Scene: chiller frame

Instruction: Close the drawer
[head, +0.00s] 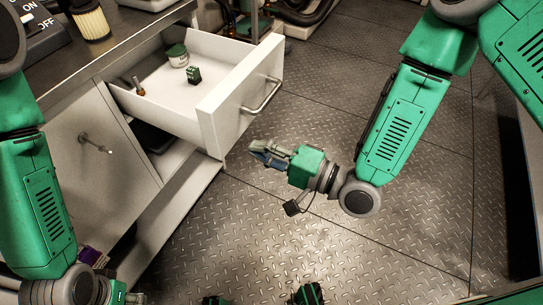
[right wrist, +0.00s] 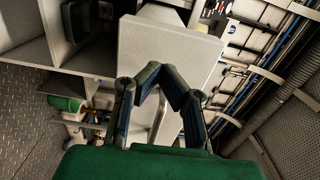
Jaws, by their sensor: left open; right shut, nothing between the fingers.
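The white drawer (head: 232,100) is pulled out of the cabinet, with its inside showing in the head view. A metal bar handle (head: 263,97) is on its front. The drawer front (right wrist: 165,45) also shows in the right wrist view, beyond the fingers. My right gripper (head: 262,154) is shut and empty, in front of and below the drawer front, apart from it in the head view. Its fingertips (right wrist: 166,76) come together in the right wrist view. My left gripper (head: 132,297) is open at the bottom left, only partly in view, away from the drawer.
A jar with a green lid (head: 177,55), a small green block (head: 194,75) and a small brown item (head: 138,88) are in the drawer. A cabinet door (head: 92,150) with a knob is left of it. The metal floor (head: 420,215) is clear in front.

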